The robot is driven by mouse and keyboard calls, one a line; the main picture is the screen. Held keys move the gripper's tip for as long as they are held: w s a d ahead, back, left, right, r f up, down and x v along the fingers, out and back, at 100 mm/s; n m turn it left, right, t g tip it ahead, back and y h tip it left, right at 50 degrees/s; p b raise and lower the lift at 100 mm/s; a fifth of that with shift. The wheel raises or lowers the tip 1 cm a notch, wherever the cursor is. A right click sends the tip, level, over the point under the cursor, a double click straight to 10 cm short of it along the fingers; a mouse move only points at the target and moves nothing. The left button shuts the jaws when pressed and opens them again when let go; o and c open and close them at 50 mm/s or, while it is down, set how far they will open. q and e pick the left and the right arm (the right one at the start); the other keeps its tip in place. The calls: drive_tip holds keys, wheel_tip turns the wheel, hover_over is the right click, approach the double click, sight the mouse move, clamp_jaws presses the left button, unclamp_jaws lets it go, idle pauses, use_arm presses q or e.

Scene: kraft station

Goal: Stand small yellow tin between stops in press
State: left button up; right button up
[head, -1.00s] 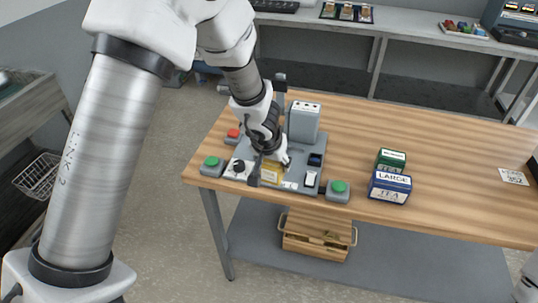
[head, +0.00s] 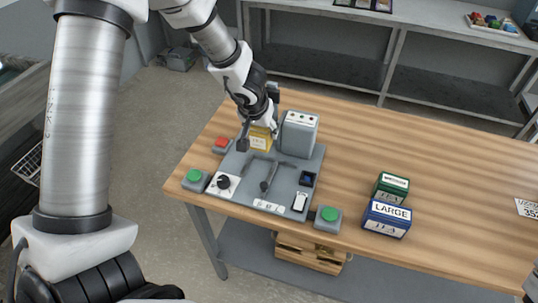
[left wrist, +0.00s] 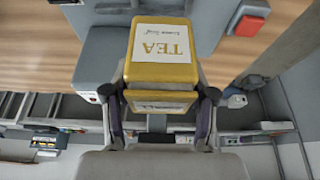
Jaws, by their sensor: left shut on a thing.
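The small yellow tin (head: 259,142) is held by my left gripper (head: 257,128) at the back left of the press's grey base plate (head: 236,165), left of its grey housing (head: 299,135). In the left wrist view the tin (left wrist: 161,45), lettered TEA, sits between the two fingers of my left gripper (left wrist: 160,97). Whether its bottom touches the plate I cannot tell. Dark grey raised bars (head: 270,178) lie on the middle of the plate, in front of the tin, with nothing between them. My right gripper is out of view.
A green box (head: 391,186) and a blue LARGE tin (head: 387,219) stand right of the press. Green buttons (head: 194,177) (head: 328,214), a red button (head: 222,143) and a black knob (head: 224,182) edge the press. The table's right part is mostly clear.

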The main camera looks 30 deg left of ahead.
sight(257, 145)
use_arm(q)
drive_tip(key=f+b, duration=0.2)
drive_tip(key=f, duration=0.1)
drive_tip(key=f+b, duration=0.2)
drive_tip(key=f, duration=0.1)
drive_tip(key=f+b, duration=0.2)
drive_tip(key=f, duration=0.1)
drive_tip(key=shift+s+b, duration=0.35)
drive_tip(key=shift+w+f, duration=0.1)
drive_tip(key=shift+c, duration=0.5)
drive_tip(key=shift+r, duration=0.25)
drive_tip(key=shift+f, duration=0.2)
drive_tip(key=o, duration=1.4)
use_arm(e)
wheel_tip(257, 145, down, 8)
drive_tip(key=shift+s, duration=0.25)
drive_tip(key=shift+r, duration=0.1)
use_arm(q)
drive_tip(key=p+v, duration=0.7)
drive_tip(key=v, duration=0.5)
drive_tip(key=shift+s+r, duration=0.2)
drive_tip(key=shift+r, duration=0.1)
drive_tip(key=shift+f, duration=0.1)
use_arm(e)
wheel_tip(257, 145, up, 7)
